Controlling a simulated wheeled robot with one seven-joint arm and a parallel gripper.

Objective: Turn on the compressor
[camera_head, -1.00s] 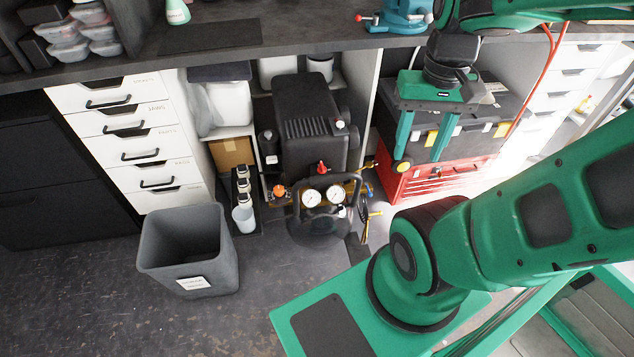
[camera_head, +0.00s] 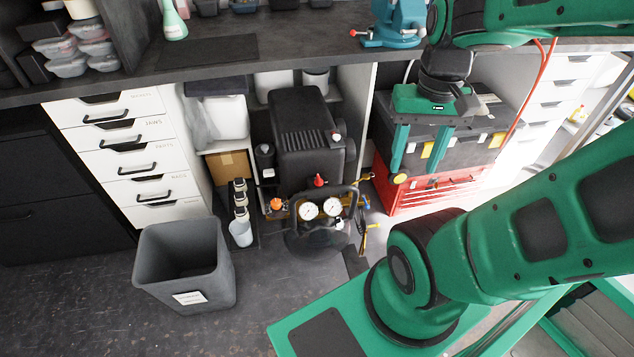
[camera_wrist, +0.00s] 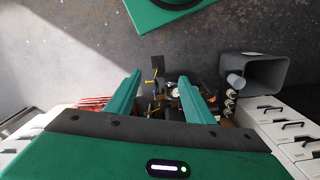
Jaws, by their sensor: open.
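The black compressor (camera_head: 307,140) stands on the floor in the bay under the workbench. Its front carries two round white gauges (camera_head: 320,209), a red knob (camera_head: 319,180) and an orange knob (camera_head: 276,204). A small white-and-red part sits on its top right. My gripper (camera_head: 396,178) is open and points down, to the right of the compressor and in front of the red tool chest. In the wrist view my gripper (camera_wrist: 160,95) has its two green fingers apart, with the compressor's gauges (camera_wrist: 172,92) showing beyond and between them. The fingers touch nothing that I can see.
A grey bin (camera_head: 187,265) stands on the floor at left, before white drawers (camera_head: 130,150). A red tool chest (camera_head: 440,188) with a black case is right of the compressor. The workbench (camera_head: 290,60) overhangs the bay, with a teal vise (camera_head: 395,22) on top.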

